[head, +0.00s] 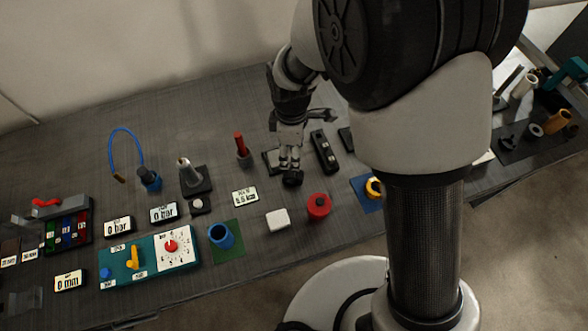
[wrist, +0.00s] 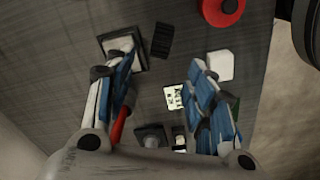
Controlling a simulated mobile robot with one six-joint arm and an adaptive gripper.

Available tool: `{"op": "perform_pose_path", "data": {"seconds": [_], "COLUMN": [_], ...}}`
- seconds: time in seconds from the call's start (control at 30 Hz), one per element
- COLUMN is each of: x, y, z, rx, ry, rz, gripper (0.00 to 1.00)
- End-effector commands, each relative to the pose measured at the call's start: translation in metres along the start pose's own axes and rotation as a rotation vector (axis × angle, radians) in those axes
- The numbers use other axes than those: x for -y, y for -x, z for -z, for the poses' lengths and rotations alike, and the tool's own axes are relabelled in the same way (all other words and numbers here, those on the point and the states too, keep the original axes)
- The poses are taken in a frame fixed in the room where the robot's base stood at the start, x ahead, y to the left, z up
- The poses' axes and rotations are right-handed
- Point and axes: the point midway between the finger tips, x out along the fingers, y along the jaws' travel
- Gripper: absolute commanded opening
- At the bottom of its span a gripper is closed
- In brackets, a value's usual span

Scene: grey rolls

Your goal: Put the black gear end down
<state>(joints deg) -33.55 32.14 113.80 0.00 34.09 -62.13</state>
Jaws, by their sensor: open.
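The black gear (head: 292,179) lies on the grey table just under my gripper (head: 289,165) in the head view. In the wrist view the gear (wrist: 163,40) shows as a dark ridged block, its toothed side facing the camera, so it seems to lie on its side. My gripper (wrist: 160,78) is open, with nothing between its blue-padded fingers. The gear lies a little beyond the fingertips, between their lines and apart from both in the picture. The height gap is hard to judge.
A black-framed pad (wrist: 140,59) lies close beside the gear. A white block (head: 278,220), a red roll (head: 319,206) and a small display (head: 245,196) lie nearby. A red-handled tool (head: 242,146) stands upright. A black block with holes (head: 323,152) lies right of my gripper.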

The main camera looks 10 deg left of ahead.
Motion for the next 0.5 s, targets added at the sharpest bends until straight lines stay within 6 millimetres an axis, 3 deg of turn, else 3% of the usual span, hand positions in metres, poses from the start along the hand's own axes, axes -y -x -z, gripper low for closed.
{"op": "perform_pose_path", "data": {"seconds": [0.03, 0.2, 0.5], "x": [0.001, 0.001, 0.000], "y": [-0.016, -0.049, -0.069], "z": [-0.001, -0.001, -0.001], "rx": [0.002, 0.001, 0.000], "ry": [-0.001, -0.002, -0.003], "rz": [0.003, 0.002, 0.000], "gripper": [0.50, 0.50, 0.50]}}
